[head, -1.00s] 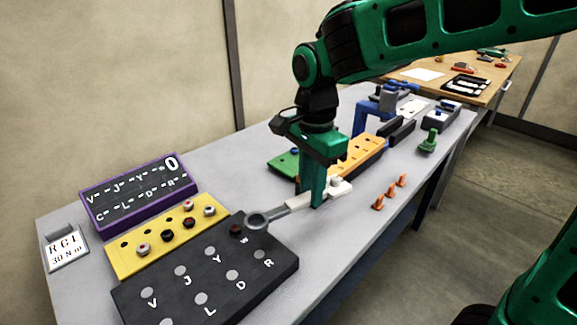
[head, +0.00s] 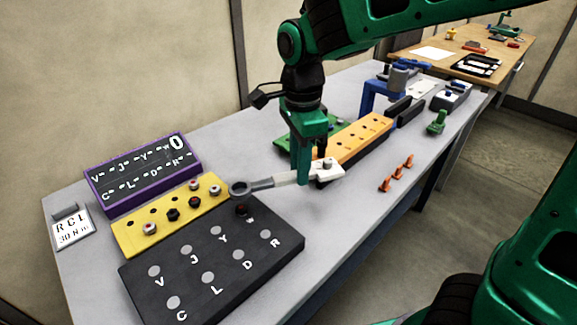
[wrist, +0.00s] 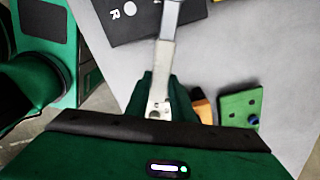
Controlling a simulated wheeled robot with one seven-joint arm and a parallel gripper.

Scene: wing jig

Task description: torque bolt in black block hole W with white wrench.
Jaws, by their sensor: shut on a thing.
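The black block (head: 215,265) lies at the front of the table, with lettered holes. A dark bolt with a reddish top (head: 241,209) stands in its hole W at the back corner. My gripper (head: 312,178) is shut on the handle of the white wrench (head: 290,178). The wrench's grey ring end (head: 239,188) points left and hangs above the far edge of the black block, close to the bolt and apart from it. In the wrist view the wrench (wrist: 164,70) reaches up between my fingers toward the black block (wrist: 130,22); its ring is out of view.
A yellow block (head: 128,240) with several bolts lies behind the black block. A purple-framed letter board (head: 140,184) and an RCL 30 Nm card (head: 72,229) stand at the left. Orange and green blocks lie behind my gripper.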

